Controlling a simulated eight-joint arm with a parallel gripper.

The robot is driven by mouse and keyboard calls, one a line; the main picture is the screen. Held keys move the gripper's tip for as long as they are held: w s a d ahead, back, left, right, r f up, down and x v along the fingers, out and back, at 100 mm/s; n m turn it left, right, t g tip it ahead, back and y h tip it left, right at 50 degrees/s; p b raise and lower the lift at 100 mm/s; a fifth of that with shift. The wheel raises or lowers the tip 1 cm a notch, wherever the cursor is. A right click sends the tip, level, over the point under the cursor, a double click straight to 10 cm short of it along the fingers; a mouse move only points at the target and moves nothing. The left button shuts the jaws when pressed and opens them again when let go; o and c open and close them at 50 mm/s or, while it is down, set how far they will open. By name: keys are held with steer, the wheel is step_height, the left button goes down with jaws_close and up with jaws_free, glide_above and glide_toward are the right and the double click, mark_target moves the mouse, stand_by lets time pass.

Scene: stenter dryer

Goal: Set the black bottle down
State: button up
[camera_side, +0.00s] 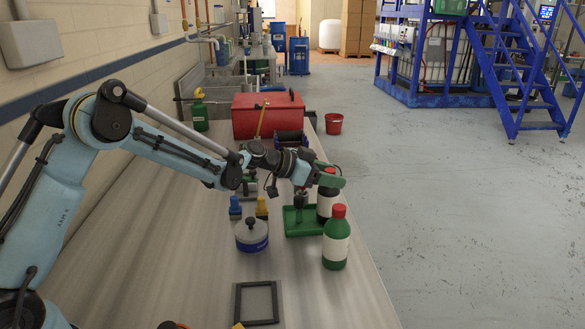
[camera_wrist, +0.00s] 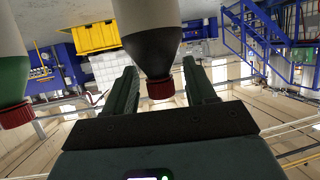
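The black bottle (camera_side: 325,208), with a red cap and a pale label, stands about upright at the green tray (camera_side: 297,231). Its base is at tray height in the side view; I cannot tell whether it touches the tray floor. My gripper (camera_side: 332,182) reaches in from the left, with its green fingers on the bottle's upper part below the cap. In the wrist view, which is upside down, the black bottle (camera_wrist: 152,48) sits between the two fingers (camera_wrist: 160,85), which lie close along both its sides.
A green bottle (camera_side: 336,247) with a red cap stands close in front of the tray; it also shows in the wrist view (camera_wrist: 10,75). A dark square frame (camera_side: 257,303) lies nearer, and a red toolbox (camera_side: 268,117) stands behind.

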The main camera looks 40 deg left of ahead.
steer(key=shift+r, duration=0.1)
steer(key=shift+s+a+r, duration=0.15)
steer(key=shift+s, duration=0.05)
steer(key=v, duration=1.1)
steer(key=s+f+n+g+y, duration=0.1)
steer(key=s+n+g+y, duration=0.2)
steer(key=s, duration=2)
steer(key=d+n+y, duration=0.1)
steer(key=n+y, duration=0.3)
steer(key=y, duration=0.1)
steer(key=shift+s+f+g, duration=0.35)
steer(key=shift+s+g, duration=0.05)
